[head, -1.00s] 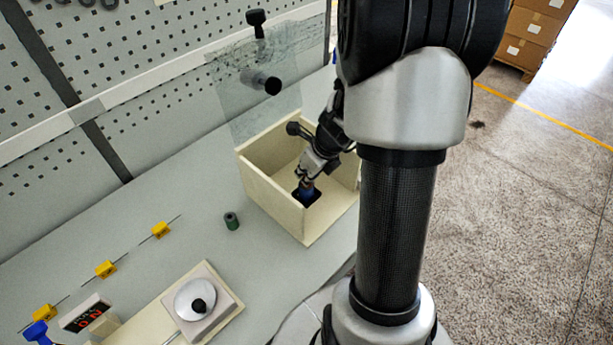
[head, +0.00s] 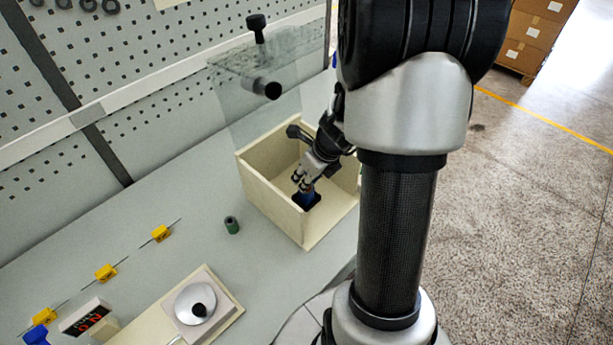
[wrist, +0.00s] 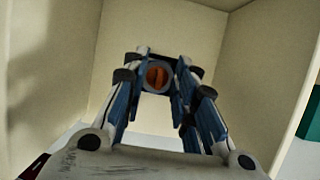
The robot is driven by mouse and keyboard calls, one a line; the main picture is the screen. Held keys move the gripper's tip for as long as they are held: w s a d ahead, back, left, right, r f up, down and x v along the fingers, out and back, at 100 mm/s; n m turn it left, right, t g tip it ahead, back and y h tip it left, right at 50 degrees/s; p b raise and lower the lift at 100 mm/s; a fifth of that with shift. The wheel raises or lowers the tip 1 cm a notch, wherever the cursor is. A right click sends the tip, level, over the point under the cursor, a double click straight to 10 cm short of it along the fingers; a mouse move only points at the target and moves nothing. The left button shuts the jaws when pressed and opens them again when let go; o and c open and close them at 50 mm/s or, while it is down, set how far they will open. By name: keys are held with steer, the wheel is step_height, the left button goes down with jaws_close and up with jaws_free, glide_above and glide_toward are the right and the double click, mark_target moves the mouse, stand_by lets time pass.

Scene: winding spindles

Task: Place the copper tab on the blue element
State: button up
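The blue element (head: 308,196) stands on a dark base inside the cream box, partly hidden by my gripper. The copper tab (wrist: 157,76) shows in the wrist view as an orange-brown round piece with a dark line. It lies within the grey-blue round end of the blue element (wrist: 148,88), seen between my fingers. My gripper (head: 303,181) is inside the box, just above the blue element. Its fingers stand apart, on either side of the round end in the wrist view (wrist: 163,60). I cannot tell whether they touch it.
The cream box (head: 272,206) has open-topped walls close around my gripper, with a clear raised lid (head: 240,95) behind. A green cylinder (head: 232,225) stands to its left. A scale (head: 195,304), a display (head: 85,316) and several yellow blocks (head: 161,233) are on the bench.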

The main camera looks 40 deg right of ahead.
steer(key=p+v, duration=0.6)
steer(key=v, duration=0.6)
steer(key=shift+f, duration=0.1)
